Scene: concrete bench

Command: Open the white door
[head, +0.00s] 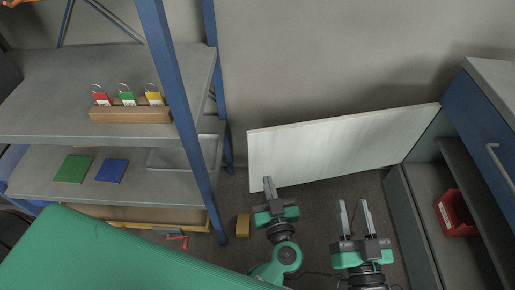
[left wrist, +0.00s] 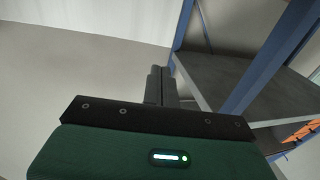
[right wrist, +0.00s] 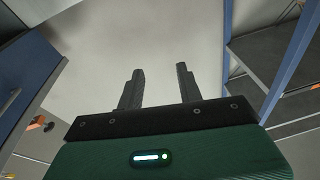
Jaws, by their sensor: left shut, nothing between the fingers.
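The white door (head: 335,145) stands swung wide open from the blue cabinet (head: 488,125) at the right, and the cabinet's inside shows. My left gripper (head: 268,181) is shut and empty, its tips overlapping the lower free-end corner of the door in the head view; I cannot tell whether they touch. The shut fingers also show in the left wrist view (left wrist: 160,72). My right gripper (head: 353,205) is open and empty, in front of the door and left of the cabinet. Its spread fingers also show in the right wrist view (right wrist: 158,72).
A red bin (head: 456,213) sits inside the cabinet. A blue-framed grey shelf rack (head: 165,65) stands at the left with several coloured tags on a wooden block (head: 130,115). A yellow block (head: 243,226) lies near my left gripper. A large green surface fills the lower left.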

